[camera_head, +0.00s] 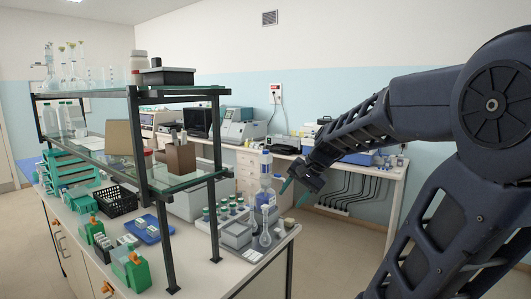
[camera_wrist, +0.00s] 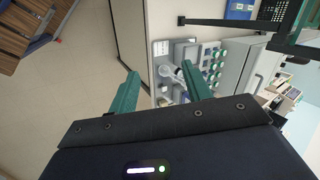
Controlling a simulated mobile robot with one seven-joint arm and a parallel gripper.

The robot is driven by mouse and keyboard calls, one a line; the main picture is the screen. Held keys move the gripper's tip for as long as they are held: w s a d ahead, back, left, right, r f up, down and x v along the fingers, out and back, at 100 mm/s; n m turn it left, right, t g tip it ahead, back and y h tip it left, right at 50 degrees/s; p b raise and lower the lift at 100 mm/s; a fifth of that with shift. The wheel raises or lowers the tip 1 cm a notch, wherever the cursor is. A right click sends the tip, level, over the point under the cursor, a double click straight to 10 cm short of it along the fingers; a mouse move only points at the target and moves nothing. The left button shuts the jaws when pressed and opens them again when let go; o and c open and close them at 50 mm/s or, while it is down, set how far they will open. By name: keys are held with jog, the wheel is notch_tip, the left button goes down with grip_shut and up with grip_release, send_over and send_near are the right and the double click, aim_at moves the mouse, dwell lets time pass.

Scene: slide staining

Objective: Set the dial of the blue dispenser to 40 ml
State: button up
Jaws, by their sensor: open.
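A bottle with a blue-and-white upper part (camera_head: 265,165), which looks like the blue dispenser, stands upright near the right end of the bench. Its dial is too small to make out. My gripper (camera_head: 294,192) is open and empty, with teal fingers, just right of the bottle in the head view and apart from it in the picture. In the wrist view the spread fingers (camera_wrist: 160,70) have nothing between them that they touch. I cannot clearly pick out the dispenser in the wrist view.
A clear flask (camera_head: 265,236), a grey box (camera_head: 236,234) and several green-capped bottles (camera_head: 224,210) crowd the bench end. A glass shelf rack (camera_head: 168,245) rises to the left. Floor is free beyond the bench edge. A back counter (camera_head: 395,170) holds instruments.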

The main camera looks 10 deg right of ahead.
jog(key=w+a+r+m+y, duration=0.25)
jog(key=w+m+y, duration=0.2)
jog(key=w, duration=0.65)
jog(key=m+t+y, duration=0.3)
jog(key=m+t, duration=0.7)
jog(key=m, duration=0.6)
send_near(266, 152)
jog(key=w, duration=0.1)
jog(key=x, duration=1)
jog(key=shift+w+r, duration=0.2)
jog(key=shift+w, duration=0.05)
jog(key=c, duration=1)
